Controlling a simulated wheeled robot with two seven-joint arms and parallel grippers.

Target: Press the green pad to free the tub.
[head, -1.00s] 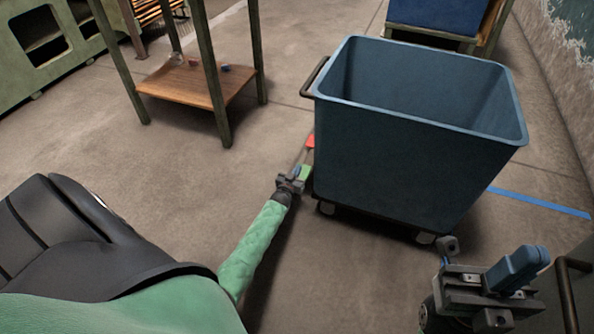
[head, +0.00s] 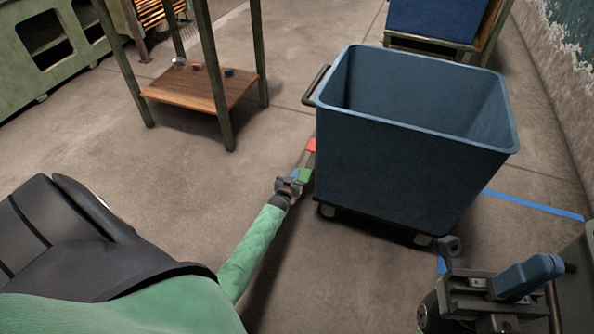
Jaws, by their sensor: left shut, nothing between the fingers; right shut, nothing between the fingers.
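The tub (head: 400,165) is a large open blue bin on casters, standing on the concrete floor at centre right. A small green pad (head: 305,175) and a red pad (head: 311,145) sit low beside its left side. My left gripper (head: 294,180) is shut and empty, right at the green pad's near left edge. I cannot tell whether it touches the pad. My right gripper (head: 470,262) is shut and empty at the lower right, in front of the tub's near right corner and apart from it.
A tall table with a wooden lower shelf (head: 205,88) stands at the back left, with small items on the shelf. A blue box (head: 432,20) is behind the tub. Blue tape (head: 535,206) marks the floor at right. The floor left of the tub is clear.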

